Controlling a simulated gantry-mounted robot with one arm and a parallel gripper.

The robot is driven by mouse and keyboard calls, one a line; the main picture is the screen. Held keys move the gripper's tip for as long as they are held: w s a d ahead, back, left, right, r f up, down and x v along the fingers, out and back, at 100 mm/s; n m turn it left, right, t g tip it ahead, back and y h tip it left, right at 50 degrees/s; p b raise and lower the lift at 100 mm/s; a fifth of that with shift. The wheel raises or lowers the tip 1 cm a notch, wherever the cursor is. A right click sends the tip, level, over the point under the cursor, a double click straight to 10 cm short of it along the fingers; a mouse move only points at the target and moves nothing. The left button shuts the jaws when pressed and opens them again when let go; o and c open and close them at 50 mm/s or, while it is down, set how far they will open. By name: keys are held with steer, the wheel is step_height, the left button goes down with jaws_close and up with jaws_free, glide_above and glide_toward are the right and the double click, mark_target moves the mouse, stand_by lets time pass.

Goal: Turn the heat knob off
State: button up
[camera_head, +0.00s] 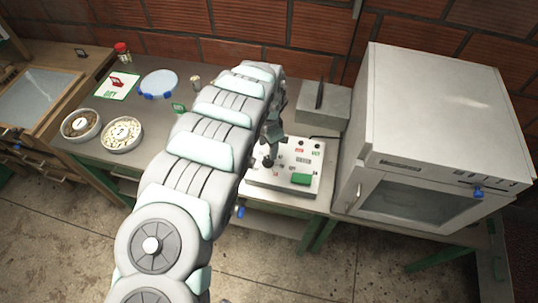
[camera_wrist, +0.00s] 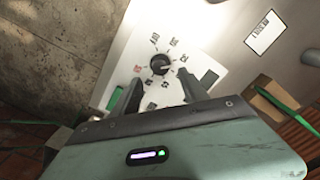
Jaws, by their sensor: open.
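A dark round knob (camera_wrist: 160,64) with a pale pointer line sits on a white panel in the wrist view, ringed by small printed labels too blurred to read. In the head view, the white control panel (camera_head: 287,185) stands on the table, and the dark knob (camera_head: 268,161) shows just below my gripper (camera_head: 274,133). In the wrist view, my gripper (camera_wrist: 161,80) is open, with one finger to the lower left and one to the lower right of the knob. I see no finger touching it. The exact gap in depth is hard to tell.
A large white oven-like box (camera_head: 430,110) stands close on the panel's right. A grey box (camera_head: 322,108) is behind it. Red and green buttons and a green block (camera_head: 301,179) are on the panel. Bowls (camera_head: 121,134) stand on the table's left.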

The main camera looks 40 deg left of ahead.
mark_target(268, 158)
steer(key=shift+f, duration=3.2)
jaws_close()
